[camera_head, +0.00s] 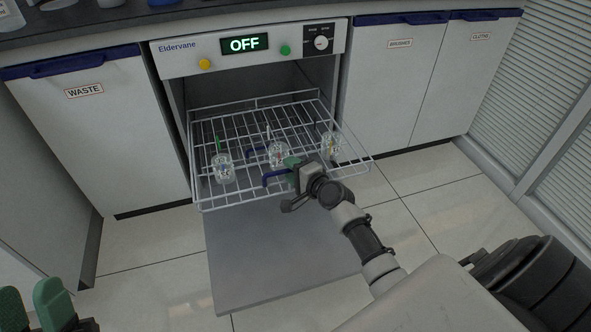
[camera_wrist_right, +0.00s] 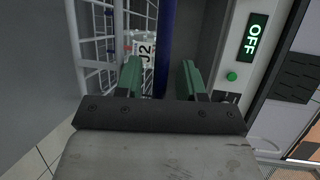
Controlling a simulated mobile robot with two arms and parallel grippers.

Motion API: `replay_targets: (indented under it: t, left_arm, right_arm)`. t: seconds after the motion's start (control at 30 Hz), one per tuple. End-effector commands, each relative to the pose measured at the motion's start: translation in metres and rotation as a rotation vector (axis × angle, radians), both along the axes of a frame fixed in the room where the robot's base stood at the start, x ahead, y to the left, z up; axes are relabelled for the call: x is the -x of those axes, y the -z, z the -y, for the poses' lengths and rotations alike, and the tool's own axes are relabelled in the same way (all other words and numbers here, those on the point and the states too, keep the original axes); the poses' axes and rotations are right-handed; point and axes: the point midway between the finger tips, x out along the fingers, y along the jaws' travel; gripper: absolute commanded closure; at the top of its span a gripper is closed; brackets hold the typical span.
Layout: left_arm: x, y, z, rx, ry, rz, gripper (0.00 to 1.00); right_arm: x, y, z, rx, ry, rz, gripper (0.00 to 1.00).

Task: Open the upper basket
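The wire basket (camera_head: 196,197) stands out of the front of the white Eldervane machine (camera_head: 175,62), above its lowered door (camera_head: 270,265). Several wire layers overlap, so I cannot clearly separate upper from lower basket. A blue handle (camera_head: 275,180) shows at the front, with another blue piece behind it. My right gripper (camera_head: 292,166) is at this handle. In the right wrist view, a blue bar (camera_wrist_right: 166,45) runs between the spread green fingers of my right gripper (camera_wrist_right: 160,78), with gaps beside it. My left gripper (camera_head: 30,298) is open and empty at the bottom left.
Glass jars (camera_head: 222,168) stand in the basket area; one jar marked J2 (camera_wrist_right: 146,50) shows in the right wrist view. The display (camera_head: 244,43) reads OFF. A WASTE cabinet (camera_head: 85,130) is left, BRUSHES (camera_head: 385,90) and CLOTHS cabinets right. Tiled floor is clear around the door.

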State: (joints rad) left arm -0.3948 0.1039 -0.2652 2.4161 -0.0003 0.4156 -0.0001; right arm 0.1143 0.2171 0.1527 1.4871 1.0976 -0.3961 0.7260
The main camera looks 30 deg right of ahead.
Motion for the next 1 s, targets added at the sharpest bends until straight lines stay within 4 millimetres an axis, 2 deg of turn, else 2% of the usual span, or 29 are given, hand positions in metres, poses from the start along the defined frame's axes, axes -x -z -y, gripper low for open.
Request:
replay_targets:
  t: [0.13, 0.27, 0.5, 0.63, 0.8, 1.0]
  left_arm:
    - [-0.006, 0.004, 0.0, -0.018, -0.004, -0.061, 0.59]
    - [-0.017, 0.014, 0.001, -0.054, -0.011, -0.181, 0.59]
    - [-0.034, 0.039, 0.001, -0.121, -0.024, -0.419, 0.59]
    - [-0.037, 0.048, 0.0, -0.141, -0.028, -0.487, 0.59]
    - [-0.038, 0.054, 0.0, -0.151, -0.029, -0.524, 0.59]
    - [-0.038, 0.054, 0.0, -0.152, -0.029, -0.528, 0.59]
  right_arm:
    - [0.009, -0.002, 0.001, 0.0, 0.0, -0.001, 0.61]
    - [0.027, -0.006, 0.004, 0.0, 0.0, -0.003, 0.61]
    - [0.074, -0.014, 0.011, 0.002, -0.001, -0.004, 0.61]
    - [0.093, -0.016, 0.014, 0.002, 0.001, -0.003, 0.61]
    - [0.104, -0.019, 0.016, 0.001, 0.001, -0.001, 0.61]
    - [0.105, -0.019, 0.016, 0.001, 0.001, 0.0, 0.61]
